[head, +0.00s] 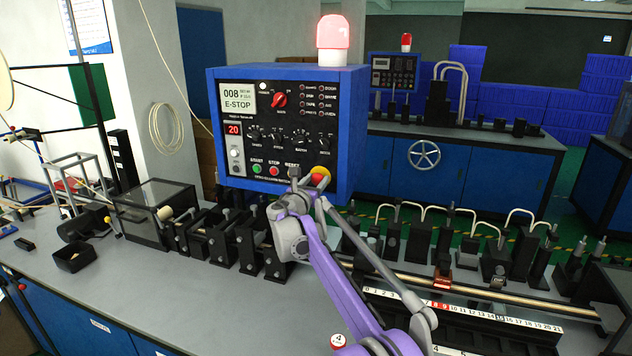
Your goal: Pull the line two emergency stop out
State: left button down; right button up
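The blue control box (358,120) stands on the grey bench, its panel facing me. Its display (237,97) reads "E-STOP". The emergency stop, a red mushroom button (318,180) on a yellow base, sits at the panel's lower right. No line number is readable beside it. My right arm, purple and grey, reaches up from the lower right. My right gripper (298,186) is at the panel's lower edge, just left of the button and partly overlapping it in the picture. Whether its fingers touch or grip the button cannot be made out. My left gripper is out of view.
A red beacon (333,38) tops the box. Black roller fixtures (245,245) stand on the bench left of my arm, with more fixtures and a ruler (500,315) right of it. Another blue machine (455,175) stands behind. The bench's front left (150,290) is clear.

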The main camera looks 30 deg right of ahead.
grip_shut()
